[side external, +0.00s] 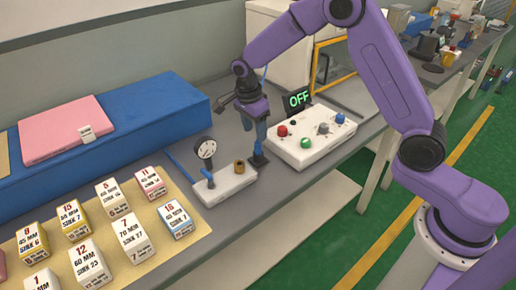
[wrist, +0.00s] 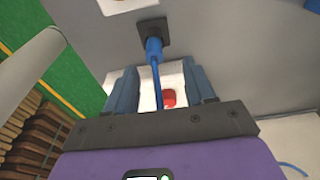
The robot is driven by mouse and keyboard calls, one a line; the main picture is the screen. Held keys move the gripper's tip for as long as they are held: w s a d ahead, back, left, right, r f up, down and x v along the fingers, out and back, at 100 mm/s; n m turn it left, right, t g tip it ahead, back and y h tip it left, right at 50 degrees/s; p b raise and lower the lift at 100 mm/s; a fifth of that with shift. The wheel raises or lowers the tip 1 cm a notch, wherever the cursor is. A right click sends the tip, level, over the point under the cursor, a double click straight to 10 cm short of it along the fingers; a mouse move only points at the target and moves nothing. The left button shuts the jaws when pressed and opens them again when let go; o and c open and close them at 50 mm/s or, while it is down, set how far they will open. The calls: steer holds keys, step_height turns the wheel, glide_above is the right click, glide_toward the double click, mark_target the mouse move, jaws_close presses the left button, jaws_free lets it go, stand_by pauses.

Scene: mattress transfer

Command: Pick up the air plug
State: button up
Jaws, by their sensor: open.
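The air plug (wrist: 154,46) is a blue cylinder with a blue hose, seated in a square black socket (wrist: 152,29) in the wrist view. My gripper (wrist: 161,74) is open, and its two blue-grey fingers stand apart on either side of the hose. The plug shows just beyond the fingertips and is not gripped. In the side view my gripper (side external: 259,128) points down above the black socket (side external: 259,158), beside the white gauge block (side external: 224,186). There I cannot clearly separate the plug from the fingers.
A white control box (side external: 307,136) with coloured knobs and an OFF display (side external: 298,100) stands close to the right of my gripper. A pressure gauge (side external: 207,150) rises on the left. Numbered boxes (side external: 130,232) stand on a tan board, and a blue block (side external: 120,125) lies behind.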

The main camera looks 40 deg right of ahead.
mark_target(258, 144)
steer(key=shift+s+d+f, duration=0.1)
steer(key=shift+s+f, duration=0.05)
steer(key=shift+f, duration=0.85)
steer(key=shift+s+d+f, duration=0.1)
steer(key=shift+d+f, duration=0.05)
steer(key=shift+f, duration=0.8)
steer(key=shift+s+d+f, duration=0.1)
steer(key=shift+s+f, duration=0.05)
steer(key=shift+f, duration=0.85)
jaws_close()
